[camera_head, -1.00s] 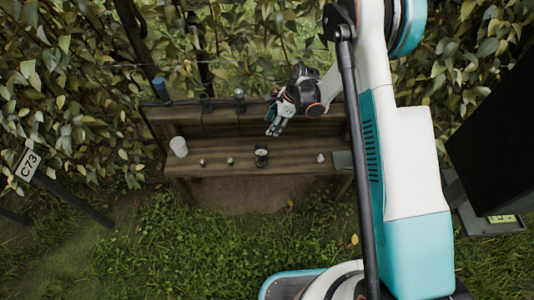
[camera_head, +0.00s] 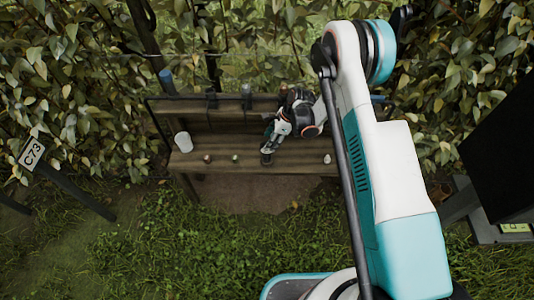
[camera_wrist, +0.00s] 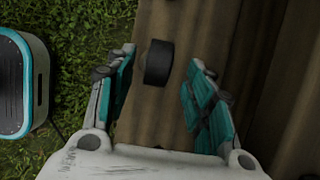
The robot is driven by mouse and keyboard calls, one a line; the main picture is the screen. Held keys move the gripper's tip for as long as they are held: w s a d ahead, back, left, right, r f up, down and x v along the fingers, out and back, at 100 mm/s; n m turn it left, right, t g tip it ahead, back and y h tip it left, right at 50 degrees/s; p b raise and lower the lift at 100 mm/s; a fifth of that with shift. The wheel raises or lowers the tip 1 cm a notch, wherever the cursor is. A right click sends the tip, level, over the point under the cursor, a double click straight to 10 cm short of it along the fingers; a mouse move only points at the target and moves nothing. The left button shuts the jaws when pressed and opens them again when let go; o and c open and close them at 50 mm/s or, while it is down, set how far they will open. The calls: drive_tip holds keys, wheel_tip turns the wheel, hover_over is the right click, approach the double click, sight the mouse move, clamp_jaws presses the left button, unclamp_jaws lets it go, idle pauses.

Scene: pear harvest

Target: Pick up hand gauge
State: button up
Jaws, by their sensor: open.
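The hand gauge appears to be the small dark round piece (camera_wrist: 158,62) on the wooden bench; in the wrist view it sits between and just beyond my fingertips. My gripper (camera_wrist: 160,75) is open and empty, its two teal-padded fingers on either side of the piece with gaps. In the head view my gripper (camera_head: 268,148) is low over the bench, right at the dark piece (camera_head: 266,159), which is partly hidden by it. I cannot read any face or markings on the piece.
The wooden bench (camera_head: 215,164) also holds a white cup (camera_head: 184,142) and small items (camera_head: 235,158) left of my gripper, and a small pale item (camera_head: 327,158) to the right. A raised back board stands behind. Leafy hedge lies beyond; grass lies in front.

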sight(267, 152)
drive_tip(key=b+x, duration=0.2)
drive_tip(key=x, duration=0.3)
drive_tip(key=shift+s, duration=0.1)
clamp_jaws()
drive_tip(key=shift+r, duration=0.1)
